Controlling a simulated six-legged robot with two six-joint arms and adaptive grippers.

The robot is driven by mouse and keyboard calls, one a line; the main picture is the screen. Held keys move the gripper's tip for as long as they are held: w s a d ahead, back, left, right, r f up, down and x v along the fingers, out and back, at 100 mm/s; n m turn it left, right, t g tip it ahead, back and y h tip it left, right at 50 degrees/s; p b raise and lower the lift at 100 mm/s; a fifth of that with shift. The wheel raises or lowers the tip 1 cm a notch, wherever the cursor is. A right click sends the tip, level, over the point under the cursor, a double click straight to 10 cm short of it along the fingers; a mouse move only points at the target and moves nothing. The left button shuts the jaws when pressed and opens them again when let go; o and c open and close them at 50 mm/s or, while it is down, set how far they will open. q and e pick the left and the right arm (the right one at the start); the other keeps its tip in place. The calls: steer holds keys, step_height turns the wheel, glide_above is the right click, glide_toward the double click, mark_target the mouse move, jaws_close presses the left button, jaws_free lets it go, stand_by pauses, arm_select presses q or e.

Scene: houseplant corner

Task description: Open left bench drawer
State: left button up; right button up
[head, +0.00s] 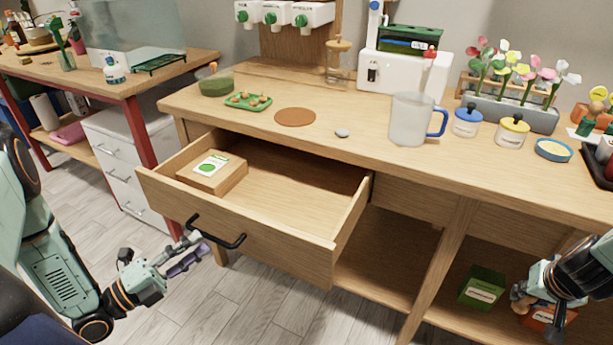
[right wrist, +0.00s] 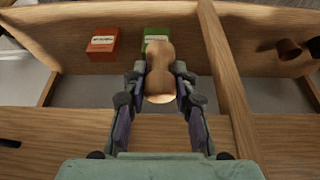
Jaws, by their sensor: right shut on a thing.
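The left bench drawer (head: 235,238) is pulled well out of the wooden bench, showing its inside. Its black bar handle (head: 216,235) is on the front panel. My left gripper (head: 194,248) is beside the handle's left part, fingers apart; the handle does not appear to be between them. A brown cardboard box (head: 212,176) with a green-and-white label lies in the drawer's back left. My right gripper (head: 530,308) is low at the bench's right side. In the right wrist view it is shut (right wrist: 160,95) on a brown, waisted wooden-looking object (right wrist: 160,68).
A green box (head: 482,287) and an orange box (head: 541,318) sit on the lower shelf near my right gripper. The bench top (head: 365,150) holds a pitcher (head: 410,118), jars and flowers. A white drawer cabinet (head: 125,165) stands at left. The floor before the drawer is clear.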

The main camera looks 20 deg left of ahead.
arm_select(q)
steer(key=v, duration=0.8)
stand_by(0.4)
